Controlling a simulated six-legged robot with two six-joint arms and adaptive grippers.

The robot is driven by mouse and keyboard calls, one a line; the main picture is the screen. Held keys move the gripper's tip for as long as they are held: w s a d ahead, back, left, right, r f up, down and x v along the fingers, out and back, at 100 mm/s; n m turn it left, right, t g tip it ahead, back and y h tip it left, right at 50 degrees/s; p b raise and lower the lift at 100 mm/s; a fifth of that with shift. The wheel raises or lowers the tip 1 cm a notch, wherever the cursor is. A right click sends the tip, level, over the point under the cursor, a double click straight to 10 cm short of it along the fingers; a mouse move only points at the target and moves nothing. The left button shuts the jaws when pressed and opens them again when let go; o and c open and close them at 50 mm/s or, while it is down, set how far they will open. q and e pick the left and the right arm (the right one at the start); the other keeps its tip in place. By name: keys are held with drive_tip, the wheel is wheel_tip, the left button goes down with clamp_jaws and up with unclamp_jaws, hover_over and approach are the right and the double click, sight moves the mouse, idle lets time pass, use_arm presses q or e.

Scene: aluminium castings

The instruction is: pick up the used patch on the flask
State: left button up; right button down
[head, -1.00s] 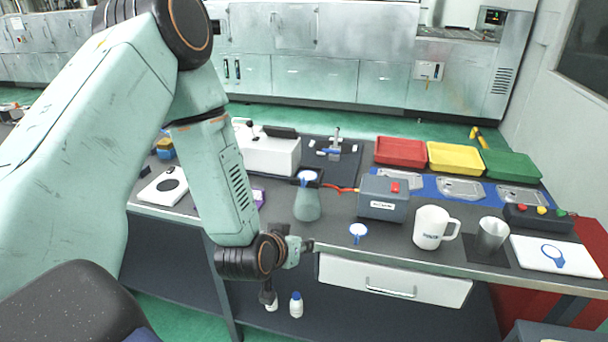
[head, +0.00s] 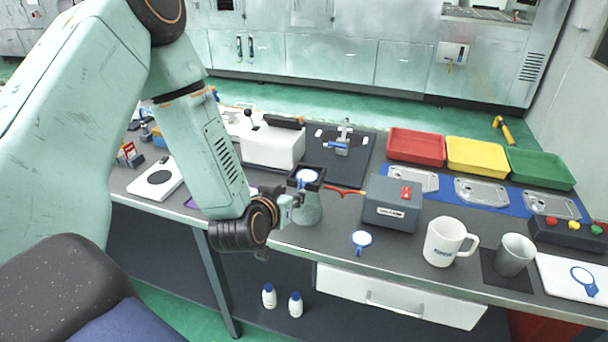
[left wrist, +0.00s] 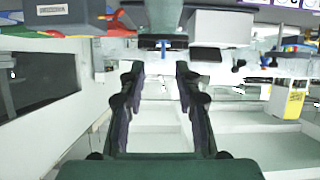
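The flask (head: 308,210) is grey-green and stands on the bench, with a dark square collar at its top. The used patch (head: 306,176) is a small white and blue round piece inside that collar. My left gripper (head: 294,201) is just left of the flask, lower than the patch, and overlaps the flask's left side; I cannot tell whether it touches. In the left wrist view my left gripper (left wrist: 158,70) has its two dark fingers apart with nothing between them. The patch cannot be made out there. My right gripper is out of view.
A grey box (head: 391,203) with a red switch stands right of the flask, a red cable between them. A white mug (head: 443,242) and grey cup (head: 514,255) stand further right. A white machine (head: 272,147) is behind.

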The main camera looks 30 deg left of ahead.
sight(300, 185)
use_arm(q)
drive_tip(key=x, duration=0.7)
drive_tip(key=shift+w+a+r, duration=0.1)
drive_tip(key=shift+w+r, duration=0.05)
drive_tip(key=shift+r, duration=0.05)
drive_tip(key=shift+s+a+r+t, duration=0.2)
drive_tip(key=shift+s+a+t, duration=0.1)
drive_tip(key=shift+s, duration=0.05)
drive_tip(key=shift+w+d+f, duration=0.2)
drive_tip(key=shift+w+f, duration=0.1)
drive_tip(key=shift+w, duration=0.3)
drive_tip(key=c, duration=0.4)
drive_tip(key=shift+s+r, duration=0.15)
drive_tip(key=shift+s, duration=0.1)
clamp_jaws()
drive_tip(key=shift+s+a+r, duration=0.1)
drive_tip(key=shift+s+a, duration=0.05)
drive_tip(key=shift+s, duration=0.1)
drive_tip(key=shift+w, duration=0.1)
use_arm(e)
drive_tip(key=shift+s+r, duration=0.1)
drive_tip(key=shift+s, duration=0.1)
